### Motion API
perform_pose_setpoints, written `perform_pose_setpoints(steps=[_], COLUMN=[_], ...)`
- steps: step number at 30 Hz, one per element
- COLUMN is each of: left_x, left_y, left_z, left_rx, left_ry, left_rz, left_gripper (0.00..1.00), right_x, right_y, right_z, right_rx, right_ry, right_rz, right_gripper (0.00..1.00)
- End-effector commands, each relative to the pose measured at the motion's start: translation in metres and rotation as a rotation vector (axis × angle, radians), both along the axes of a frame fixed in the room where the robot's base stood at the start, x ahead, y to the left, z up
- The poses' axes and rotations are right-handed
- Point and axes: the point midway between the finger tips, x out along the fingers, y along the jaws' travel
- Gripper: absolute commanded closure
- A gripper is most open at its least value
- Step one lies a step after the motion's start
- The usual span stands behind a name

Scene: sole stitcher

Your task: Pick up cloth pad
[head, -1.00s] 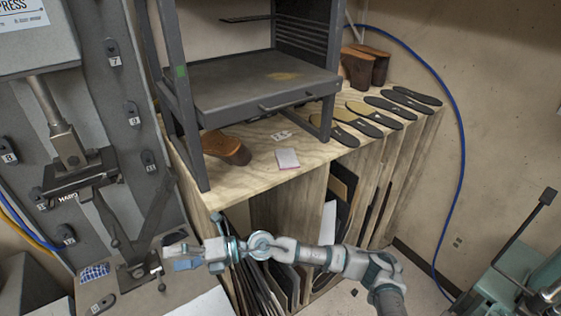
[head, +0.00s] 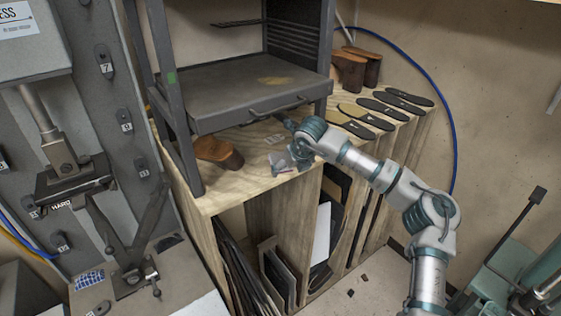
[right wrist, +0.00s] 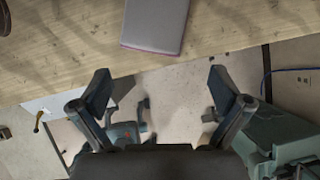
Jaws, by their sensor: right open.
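A small pale grey pad with a pinkish edge, taken as the cloth pad (head: 281,163), lies flat on the wooden bench top near its front edge. It also shows at the top of the right wrist view (right wrist: 155,24). My right gripper (head: 291,140) is over the bench beside the pad, partly covering it in the head view. In the right wrist view my right gripper (right wrist: 160,84) has its fingers spread wide with nothing between them. The pad lies ahead of the fingertips, apart from them in that picture. My left gripper is not in view.
A grey metal rack (head: 255,90) stands on the wooden bench (head: 225,192), its shelf close to my right gripper. A brown shoe form (head: 218,151) sits left of the pad. Dark insoles (head: 385,107) lie to the right. A grey machine (head: 100,130) stands at left.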

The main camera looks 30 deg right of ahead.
Motion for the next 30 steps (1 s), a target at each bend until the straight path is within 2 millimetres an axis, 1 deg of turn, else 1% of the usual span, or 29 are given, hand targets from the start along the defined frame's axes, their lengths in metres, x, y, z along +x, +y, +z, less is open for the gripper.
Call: perform_pose_setpoints(steps=[1,3,8,15,17,18,21,27,28,29,30], left_x=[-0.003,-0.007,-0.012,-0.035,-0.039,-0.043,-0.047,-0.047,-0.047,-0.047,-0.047], left_y=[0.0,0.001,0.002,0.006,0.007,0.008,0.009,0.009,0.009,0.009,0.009], left_z=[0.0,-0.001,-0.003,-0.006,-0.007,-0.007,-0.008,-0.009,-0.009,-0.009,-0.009], left_rx=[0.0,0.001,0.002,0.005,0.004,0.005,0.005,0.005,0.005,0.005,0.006], left_ry=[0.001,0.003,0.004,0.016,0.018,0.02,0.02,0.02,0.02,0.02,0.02], left_rz=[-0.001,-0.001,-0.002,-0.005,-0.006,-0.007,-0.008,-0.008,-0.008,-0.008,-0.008], left_gripper=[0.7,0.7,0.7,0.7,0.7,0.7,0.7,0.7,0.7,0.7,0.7], right_x=[0.007,0.013,0.023,0.058,0.064,0.065,0.068,0.068,0.068,0.068,0.068], right_y=[-0.001,-0.002,-0.004,-0.007,-0.008,-0.008,-0.008,-0.009,-0.009,-0.009,-0.009], right_z=[0.002,0.001,0.0,0.001,0.001,-0.004,-0.009,-0.011,-0.011,-0.011,-0.011], right_rx=[0.0,0.001,0.002,0.003,0.001,0.0,0.002,0.002,0.002,0.003,0.003], right_ry=[-0.001,0.0,-0.001,0.0,-0.002,0.0,-0.002,-0.003,-0.003,-0.002,-0.002], right_rz=[0.0,0.0,0.001,0.001,0.001,0.001,0.002,0.002,0.002,0.003,0.003], right_gripper=[0.0,0.0,0.0,0.0,0.0,0.0,0.0,0.0,0.05,0.12,0.22])
